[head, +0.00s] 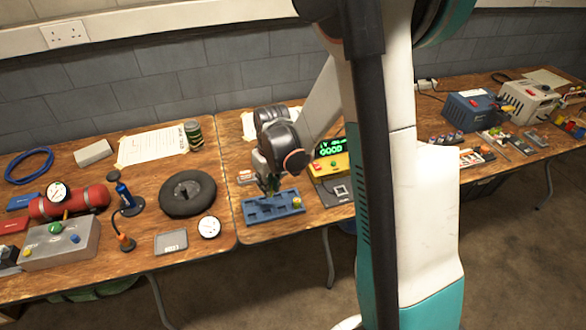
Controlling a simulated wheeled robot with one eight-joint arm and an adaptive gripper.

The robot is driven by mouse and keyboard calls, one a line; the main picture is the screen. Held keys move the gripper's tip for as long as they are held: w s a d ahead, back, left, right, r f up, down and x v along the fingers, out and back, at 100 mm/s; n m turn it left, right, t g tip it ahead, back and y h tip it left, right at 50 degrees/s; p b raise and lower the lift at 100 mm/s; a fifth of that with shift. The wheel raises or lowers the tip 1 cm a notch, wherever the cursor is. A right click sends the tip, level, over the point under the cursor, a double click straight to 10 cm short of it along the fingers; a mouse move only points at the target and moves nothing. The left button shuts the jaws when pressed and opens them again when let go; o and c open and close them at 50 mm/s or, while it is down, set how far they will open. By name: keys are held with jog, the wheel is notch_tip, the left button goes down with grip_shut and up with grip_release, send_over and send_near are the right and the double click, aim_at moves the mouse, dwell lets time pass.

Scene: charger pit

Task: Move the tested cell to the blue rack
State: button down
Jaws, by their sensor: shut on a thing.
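The blue rack (262,214) lies on the right-hand table near its front left corner and has several slots. A small yellowish piece sits at its right end. My gripper (269,186) points down directly over the rack's back part, with its tips close to the rack. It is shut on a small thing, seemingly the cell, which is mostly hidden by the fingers. I cannot tell whether that thing touches the rack. The yellow tester (331,168) stands just right of the rack, and its display (331,147) shows green text reading "GOOD".
A black ring-shaped cushion (187,193), a round gauge (209,227) and a red cylinder (70,202) stand on the left table. A blue box (468,110) and a beige box (530,101) stand far right. My arm column hides the table's middle.

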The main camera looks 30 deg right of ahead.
jog(key=f+b, duration=0.2)
jog(key=f, duration=0.1)
jog(key=a+f+b, duration=0.1)
jog(key=f+b, duration=0.1)
jog(key=f, duration=0.1)
jog(key=shift+a+f, duration=0.15)
jog(key=shift+a, duration=0.05)
jog(key=shift+f+b, duration=0.4)
jog(key=shift+s+f+b, duration=0.1)
jog(key=shift+f+b, duration=0.95)
jog(key=shift+b, duration=0.05)
dwell(1.8)
jog(key=c, duration=1.4)
grip_release()
jog(key=shift+c, duration=0.2)
jog(key=shift+r, duration=0.15)
